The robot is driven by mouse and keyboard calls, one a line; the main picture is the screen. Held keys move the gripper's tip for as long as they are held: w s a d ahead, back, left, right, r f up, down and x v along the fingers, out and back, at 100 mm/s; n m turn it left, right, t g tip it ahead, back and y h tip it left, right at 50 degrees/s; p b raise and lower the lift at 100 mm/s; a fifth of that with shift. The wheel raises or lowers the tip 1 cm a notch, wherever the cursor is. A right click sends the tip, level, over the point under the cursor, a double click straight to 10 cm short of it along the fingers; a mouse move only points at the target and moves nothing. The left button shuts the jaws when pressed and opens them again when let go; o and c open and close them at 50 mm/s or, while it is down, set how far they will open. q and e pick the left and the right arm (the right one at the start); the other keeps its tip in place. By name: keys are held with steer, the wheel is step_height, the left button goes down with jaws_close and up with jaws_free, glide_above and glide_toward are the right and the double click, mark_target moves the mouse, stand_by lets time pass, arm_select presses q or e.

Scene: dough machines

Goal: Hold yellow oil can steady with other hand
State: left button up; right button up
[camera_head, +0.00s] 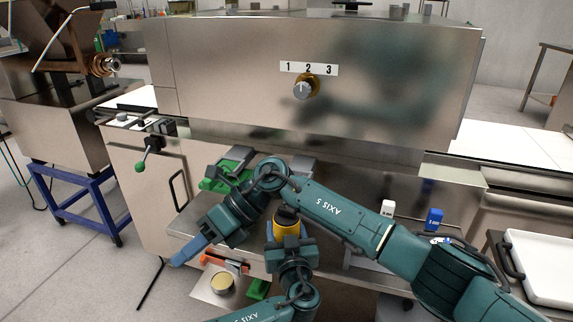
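The yellow oil can (288,226) is in front of the steel machine, its dark top just below my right arm's wrist. My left gripper (287,238) comes up from below and appears shut around the can's lower part; its fingertips are partly hidden. My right gripper (187,250) reaches down and left, past the can's left side. It is apart from the can, and its blue fingers are seen edge-on, so I cannot tell their gap.
The steel machine (230,75) with a numbered knob (306,88) stands behind. A round tin (222,283) and an orange clamp-like part (226,262) are below. White (388,208) and blue (434,219) small containers stand right. A white tray (540,265) is at far right.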

steer(key=w+d+r+t+h, duration=0.3)
steer(key=w+d+h, duration=0.4)
steer(key=w+d, duration=0.2)
step_height(320, 180, up, 6)
steer(key=t+h, duration=0.2)
steer(key=h, duration=0.1)
glide_above(288, 230)
steer(key=w, duration=0.3)
steer(key=shift+m, duration=0.4)
steer(key=shift+a+f, duration=0.15)
steer(key=shift+f, duration=4.2)
steer(key=shift+f, duration=0.25)
steer(key=shift+c, duration=0.6)
